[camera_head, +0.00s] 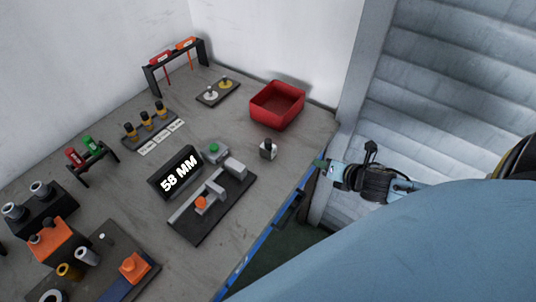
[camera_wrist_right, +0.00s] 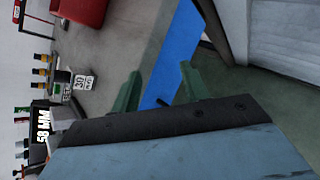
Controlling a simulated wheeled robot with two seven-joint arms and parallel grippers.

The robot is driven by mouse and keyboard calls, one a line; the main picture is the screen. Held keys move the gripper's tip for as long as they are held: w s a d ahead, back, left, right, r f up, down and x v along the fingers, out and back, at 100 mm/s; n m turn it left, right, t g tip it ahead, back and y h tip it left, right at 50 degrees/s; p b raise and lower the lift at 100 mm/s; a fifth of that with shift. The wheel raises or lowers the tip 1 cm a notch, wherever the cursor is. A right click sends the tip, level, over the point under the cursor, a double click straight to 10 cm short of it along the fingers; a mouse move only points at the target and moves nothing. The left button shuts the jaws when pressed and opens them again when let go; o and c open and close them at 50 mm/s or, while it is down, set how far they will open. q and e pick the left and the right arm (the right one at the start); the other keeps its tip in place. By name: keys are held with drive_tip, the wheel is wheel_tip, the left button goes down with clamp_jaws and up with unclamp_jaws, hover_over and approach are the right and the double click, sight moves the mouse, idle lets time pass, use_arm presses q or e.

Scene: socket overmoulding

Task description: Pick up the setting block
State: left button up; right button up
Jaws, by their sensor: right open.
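The small pale setting block (camera_head: 268,149) with a dark top stands near the right edge of the grey workbench. My left gripper is in neither view.
A red bin (camera_head: 277,105) stands behind the block. A "58 MM" display (camera_head: 175,172), a green-button box (camera_head: 214,152) and a fixture with an orange knob (camera_head: 212,204) lie to its left. Bare bench surrounds the block. The blue bench edge (camera_wrist_right: 175,50) runs beside my fingers.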

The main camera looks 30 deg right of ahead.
sight(270, 142)
drive_tip(key=w+a+r+n+t+y+b, duration=0.1)
drive_tip(key=a+r+n+t+y+b, duration=0.15)
drive_tip(key=a+r+n, duration=0.85)
drive_tip(key=shift+m+g+y, duration=0.25)
drive_tip(key=shift+m+y, duration=0.05)
drive_tip(key=shift+y, duration=0.15)
drive_tip(key=w, duration=0.2)
drive_tip(key=w+f, duration=0.1)
drive_tip(key=w, duration=0.3)
drive_tip(key=shift+w+f, duration=0.35)
drive_tip(key=shift+f, duration=0.05)
drive_tip(key=x, duration=0.3)
drive_tip(key=b+x, duration=0.1)
drive_tip(key=x, duration=0.1)
drive_tip(key=shift+w+a+f, duration=0.15)
drive_tip(key=shift+w+f, duration=0.05)
drive_tip(key=shift+f, duration=0.25)
drive_tip(key=shift+w+f+b, duration=0.1)
drive_tip(key=shift+w+b, duration=0.1)
drive_tip(key=shift+b, duration=0.1)
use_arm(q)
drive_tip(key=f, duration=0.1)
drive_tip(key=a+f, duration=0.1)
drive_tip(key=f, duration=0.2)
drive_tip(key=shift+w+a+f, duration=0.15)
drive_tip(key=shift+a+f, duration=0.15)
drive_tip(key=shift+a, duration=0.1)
use_arm(e)
drive_tip(key=shift+c, duration=0.5)
